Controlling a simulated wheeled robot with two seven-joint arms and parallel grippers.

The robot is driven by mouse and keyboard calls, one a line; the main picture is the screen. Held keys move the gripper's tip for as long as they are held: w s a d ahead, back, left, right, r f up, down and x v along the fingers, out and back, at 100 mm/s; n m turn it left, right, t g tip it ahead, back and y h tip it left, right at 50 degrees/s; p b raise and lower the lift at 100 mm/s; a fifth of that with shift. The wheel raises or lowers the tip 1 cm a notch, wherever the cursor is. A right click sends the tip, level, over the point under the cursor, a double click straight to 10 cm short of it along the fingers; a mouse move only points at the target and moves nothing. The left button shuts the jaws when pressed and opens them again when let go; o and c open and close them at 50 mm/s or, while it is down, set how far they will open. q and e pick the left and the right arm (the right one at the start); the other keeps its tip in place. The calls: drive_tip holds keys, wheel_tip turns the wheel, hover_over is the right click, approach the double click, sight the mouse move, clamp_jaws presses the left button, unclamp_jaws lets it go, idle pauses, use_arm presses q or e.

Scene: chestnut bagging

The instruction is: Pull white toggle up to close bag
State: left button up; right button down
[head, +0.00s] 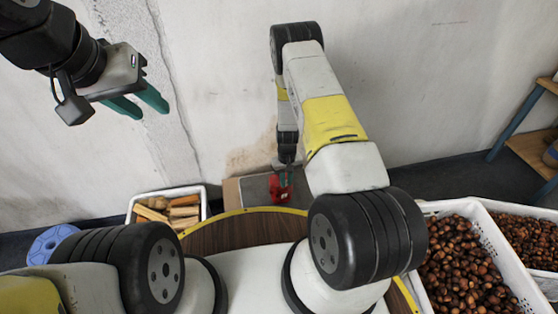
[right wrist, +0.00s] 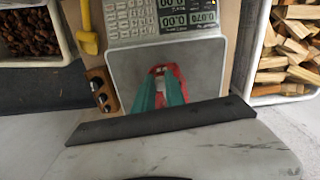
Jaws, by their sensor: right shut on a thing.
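The red bag (head: 280,187) is on the scale at the far side of the round table in the head view. It also shows on the scale's plate in the right wrist view (right wrist: 176,70). My right gripper (right wrist: 158,77) is shut on the red bag, its teal fingers pointing at the bag and close together. A small pale spot shows between the fingertips; I cannot tell whether it is the white toggle. The cord is not visible. My left gripper (head: 145,102) is raised at the upper left near the wall, empty, its teal fingers apart.
The scale (right wrist: 207,72) has a keypad and display. Crates of chestnuts (head: 518,283) stand at the right; a white crate of firewood (head: 203,190) stands left of the scale.

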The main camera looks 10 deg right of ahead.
drive_tip(key=c, duration=1.3)
unclamp_jaws()
wheel_tip(320, 180, up, 8)
drive_tip(key=shift+f, duration=0.1)
